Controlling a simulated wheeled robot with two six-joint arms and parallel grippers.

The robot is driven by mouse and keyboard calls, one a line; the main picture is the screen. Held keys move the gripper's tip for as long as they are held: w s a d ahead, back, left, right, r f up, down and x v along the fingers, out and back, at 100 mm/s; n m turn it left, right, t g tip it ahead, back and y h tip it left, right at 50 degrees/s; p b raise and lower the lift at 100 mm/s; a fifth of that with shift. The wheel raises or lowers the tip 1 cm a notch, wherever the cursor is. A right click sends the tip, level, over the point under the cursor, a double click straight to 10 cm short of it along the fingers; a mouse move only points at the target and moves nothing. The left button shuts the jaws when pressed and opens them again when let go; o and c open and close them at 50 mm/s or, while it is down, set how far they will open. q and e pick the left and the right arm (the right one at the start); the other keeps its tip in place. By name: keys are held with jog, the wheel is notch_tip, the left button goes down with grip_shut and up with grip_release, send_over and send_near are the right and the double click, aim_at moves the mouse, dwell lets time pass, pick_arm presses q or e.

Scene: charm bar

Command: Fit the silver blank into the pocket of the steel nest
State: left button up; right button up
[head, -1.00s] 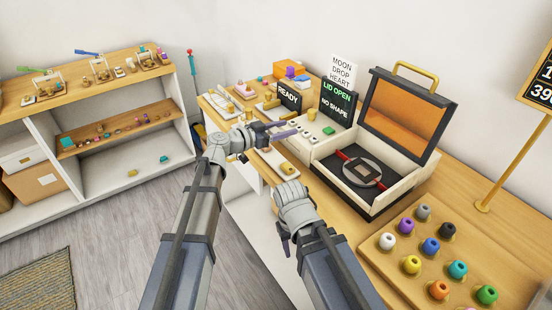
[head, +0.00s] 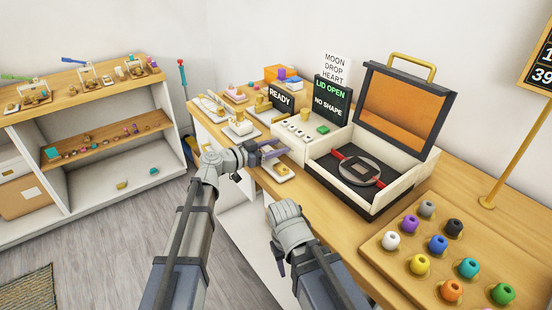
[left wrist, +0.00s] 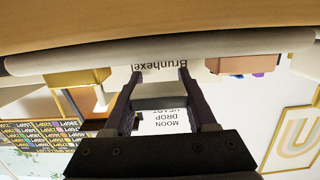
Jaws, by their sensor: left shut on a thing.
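My left gripper (head: 272,151) is shut, with its purple-grey fingers above the table's front edge, left of the open machine. In the left wrist view a grey block, which looks like the silver blank (left wrist: 160,92), sits between the fingers of the left gripper (left wrist: 160,100). The blank cannot be made out in the head view. A round grey plate with a dark square recess, apparently the steel nest (head: 376,170), lies inside the machine, with red bars at its side. The gripper is left of and apart from it. My right gripper (head: 279,262) is low at the front; its jaws are mostly hidden.
The machine's lid (head: 404,108) stands open; its screen (head: 331,101) reads LID OPEN, NO SHAPE. A small white tray (head: 284,173) lies below the left gripper. A wooden board (head: 395,268) with several coloured knobs is at the right. A shelf (head: 84,190) stands at the left.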

pick_arm(q)
jog(key=shift+f+b, duration=0.55)
jog(key=shift+f, duration=0.55)
pick_arm(e)
jog(key=shift+f, duration=1.1)
pick_arm(q)
jog(key=shift+f, duration=0.1)
pick_arm(e)
jog(key=shift+f, duration=0.1)
pick_arm(q)
jog(key=shift+f, duration=0.2)
jog(key=o, duration=1.4)
pick_arm(e)
jog(key=shift+f, duration=0.1)
pick_arm(q)
jog(key=shift+r, duration=0.1)
jog(key=p+v, duration=0.1)
jog(key=v, duration=1.1)
jog(key=shift+s+r+p, duration=0.1)
jog(key=shift+p, duration=0.3)
pick_arm(e)
notch_tip(320, 180, up, 2)
jog(key=shift+r, duration=0.1)
pick_arm(q)
jog(key=shift+a, duration=0.1)
pick_arm(e)
jog(key=shift+a, duration=0.1)
